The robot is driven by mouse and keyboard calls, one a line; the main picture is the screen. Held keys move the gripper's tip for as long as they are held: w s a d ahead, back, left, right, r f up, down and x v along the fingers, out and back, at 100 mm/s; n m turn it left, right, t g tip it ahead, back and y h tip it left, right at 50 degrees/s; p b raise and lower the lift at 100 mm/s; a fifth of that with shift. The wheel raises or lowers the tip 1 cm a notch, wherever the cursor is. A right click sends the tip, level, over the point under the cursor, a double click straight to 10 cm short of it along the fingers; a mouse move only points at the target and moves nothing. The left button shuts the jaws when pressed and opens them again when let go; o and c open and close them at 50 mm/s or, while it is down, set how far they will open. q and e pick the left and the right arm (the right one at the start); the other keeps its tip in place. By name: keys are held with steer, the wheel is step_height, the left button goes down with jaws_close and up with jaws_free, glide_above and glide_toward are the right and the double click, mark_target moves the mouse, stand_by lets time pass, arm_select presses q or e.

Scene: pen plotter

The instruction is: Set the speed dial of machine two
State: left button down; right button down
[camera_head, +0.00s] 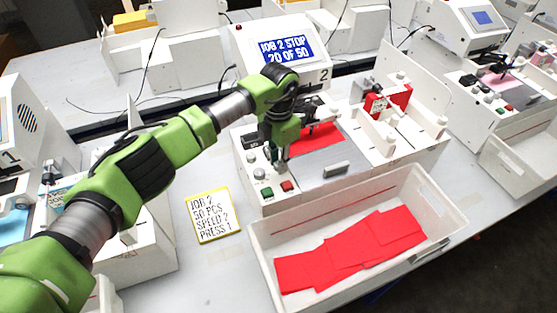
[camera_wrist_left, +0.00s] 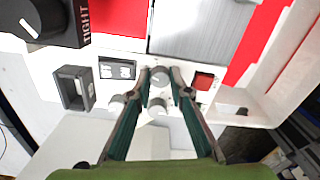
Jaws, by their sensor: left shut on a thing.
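Machine two has a screen (camera_head: 285,49) reading "JOB 2 STOP 20 OF 50" and a white control panel (camera_head: 246,139) at its front left. My left gripper (camera_head: 277,160) points down at this panel. In the left wrist view its fingertips are closed around a small light knob (camera_wrist_left: 160,77). Its label is hidden or too small to read, so I cannot tell its setting. Two more pale knobs, left (camera_wrist_left: 117,104) and lower (camera_wrist_left: 157,106), sit nearby. A green button (camera_head: 267,191) and a red button (camera_head: 287,186) are at the panel's front. My right gripper is out of view.
A yellow note (camera_head: 212,214) on the table says "JOB 2, 50 PCS"; its speed figure is unclear. A white bin (camera_head: 262,240) with red sheets stands in front. Red material lies on the machine bed. A black "TIGHT" dial (camera_wrist_left: 45,20) is close by. Other machines flank it.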

arm_select(q)
steer(key=shift+n+b, duration=0.6)
steer(key=n+b, duration=0.2)
steer(key=n, duration=0.1)
steer(key=shift+w+f+b, duration=0.1)
steer(key=shift+b, duration=0.2)
steer(key=shift+n+b, duration=0.75)
steer(key=shift+n, duration=0.45)
steer(key=shift+n+b, duration=0.55)
steer(key=shift+n, duration=0.35)
steer(key=shift+r+n, duration=0.25)
steer(key=shift+n, duration=0.05)
steer(key=c, duration=2.1)
jaws_free()
steer(key=shift+c, duration=0.2)
